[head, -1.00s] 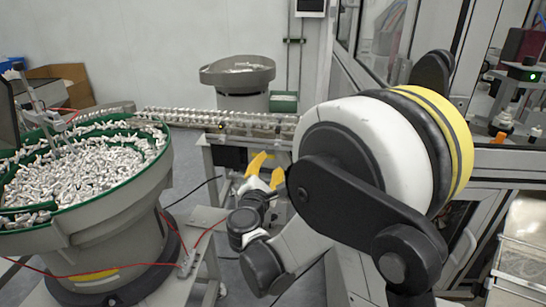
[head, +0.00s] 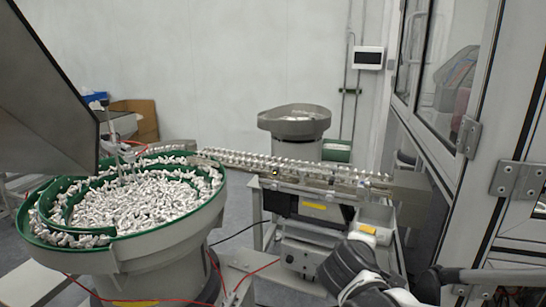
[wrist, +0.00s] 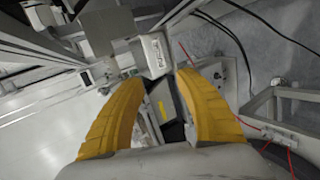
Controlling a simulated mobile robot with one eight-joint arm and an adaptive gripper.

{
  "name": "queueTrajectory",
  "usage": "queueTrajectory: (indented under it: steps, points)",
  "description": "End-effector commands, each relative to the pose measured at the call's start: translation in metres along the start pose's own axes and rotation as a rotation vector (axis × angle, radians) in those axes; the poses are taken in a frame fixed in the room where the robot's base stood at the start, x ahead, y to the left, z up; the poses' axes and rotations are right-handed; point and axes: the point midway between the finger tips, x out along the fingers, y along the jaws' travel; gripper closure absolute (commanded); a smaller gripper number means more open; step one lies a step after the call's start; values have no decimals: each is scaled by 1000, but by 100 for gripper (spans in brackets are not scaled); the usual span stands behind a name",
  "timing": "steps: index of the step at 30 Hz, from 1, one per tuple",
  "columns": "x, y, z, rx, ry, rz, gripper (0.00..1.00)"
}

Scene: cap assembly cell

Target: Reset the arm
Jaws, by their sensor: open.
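My gripper (wrist: 158,82) shows in the wrist view with its two curved yellow fingers spread well apart. Nothing is held between them. Beyond the gap are a small white box (wrist: 153,54) and a dark unit with a yellow label, both part of the machinery. In the head view, dark and white links of my arm show at the lower right, in front of the feeder line. The gripper's fingers are not clearly visible there.
A large bowl feeder (head: 165,250) with a green rim, full of small white parts, stands at the left. A feed track (head: 290,167) runs right from it, past a second grey bowl (head: 294,122). A glazed machine enclosure (head: 470,200) closes the right side. Red hoses cross low in front.

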Motion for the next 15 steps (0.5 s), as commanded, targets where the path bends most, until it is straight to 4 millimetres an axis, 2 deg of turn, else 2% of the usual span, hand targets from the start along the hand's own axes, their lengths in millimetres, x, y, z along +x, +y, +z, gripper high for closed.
queueTrajectory:
  steps: [1, 6, 12, 15]
  points:
    - [-13, -9, 18, 111, -3, -62, 59]
    - [-64, -51, 55, 533, -12, -292, 59]
    - [-120, -97, 69, 938, -35, -513, 59]
    - [-138, -110, 69, 1059, -44, -581, 59]
